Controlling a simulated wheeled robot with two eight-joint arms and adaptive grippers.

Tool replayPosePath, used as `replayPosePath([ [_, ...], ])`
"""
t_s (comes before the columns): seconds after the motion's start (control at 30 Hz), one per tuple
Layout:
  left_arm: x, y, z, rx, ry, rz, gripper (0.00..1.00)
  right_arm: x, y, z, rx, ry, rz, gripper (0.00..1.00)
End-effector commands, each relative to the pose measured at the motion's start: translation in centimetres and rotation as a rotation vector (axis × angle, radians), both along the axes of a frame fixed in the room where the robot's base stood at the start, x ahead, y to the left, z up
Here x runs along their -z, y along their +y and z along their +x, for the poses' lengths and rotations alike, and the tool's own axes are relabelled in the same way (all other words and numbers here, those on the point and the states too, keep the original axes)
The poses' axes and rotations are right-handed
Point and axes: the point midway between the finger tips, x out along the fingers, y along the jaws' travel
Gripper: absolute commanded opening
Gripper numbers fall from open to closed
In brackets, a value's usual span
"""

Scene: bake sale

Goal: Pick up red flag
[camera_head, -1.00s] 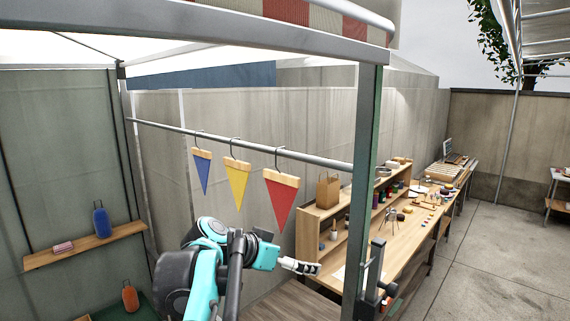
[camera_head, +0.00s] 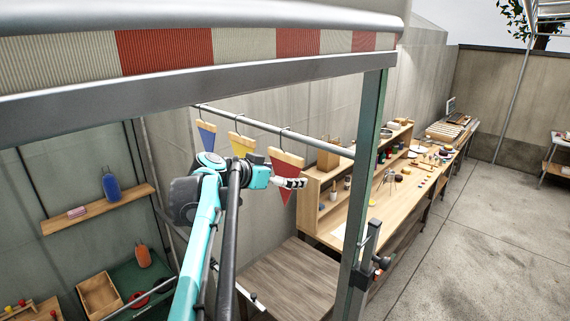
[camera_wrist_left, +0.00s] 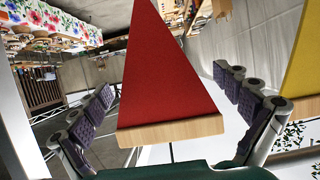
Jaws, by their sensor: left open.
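The red flag (camera_head: 287,197) is a pointed pennant with a wooden top strip. It hangs by a hook from a metal rail (camera_head: 270,132), to the right of the yellow flag (camera_head: 243,146) and the blue flag (camera_head: 205,138). My left gripper (camera_head: 291,183) is in front of the red flag in the head view and covers its middle. In the left wrist view the red flag (camera_wrist_left: 167,75) appears upside down, between the spread fingers of my open left gripper (camera_wrist_left: 163,80). No grip on it shows. My right gripper is not in view.
A metal post (camera_head: 366,170) stands to the right of the flags, under a striped awning (camera_head: 165,50). A workbench (camera_head: 400,195) with small items is behind it. A wooden surface (camera_head: 290,275) lies below the flags. A shelf (camera_head: 100,210) with a blue bottle is at left.

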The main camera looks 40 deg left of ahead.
Motion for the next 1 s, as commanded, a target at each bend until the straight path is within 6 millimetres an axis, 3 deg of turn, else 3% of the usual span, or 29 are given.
replayPosePath([
  [0.2, 0.1, 0.0, 0.1, 0.000, 0.000, 0.000, 1.00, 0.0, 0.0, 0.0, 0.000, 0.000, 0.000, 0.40],
  [0.4, 0.1, 0.0, 0.1, 0.000, 0.000, -0.001, 0.52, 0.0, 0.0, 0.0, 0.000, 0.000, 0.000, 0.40],
  [0.8, 0.0, 0.0, 0.1, 0.001, 0.001, 0.000, 0.52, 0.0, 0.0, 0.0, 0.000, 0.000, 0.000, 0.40],
  [1.0, -1.1, 0.0, 0.1, 0.001, 0.001, 0.000, 0.52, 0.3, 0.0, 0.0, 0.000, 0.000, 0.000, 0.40],
])
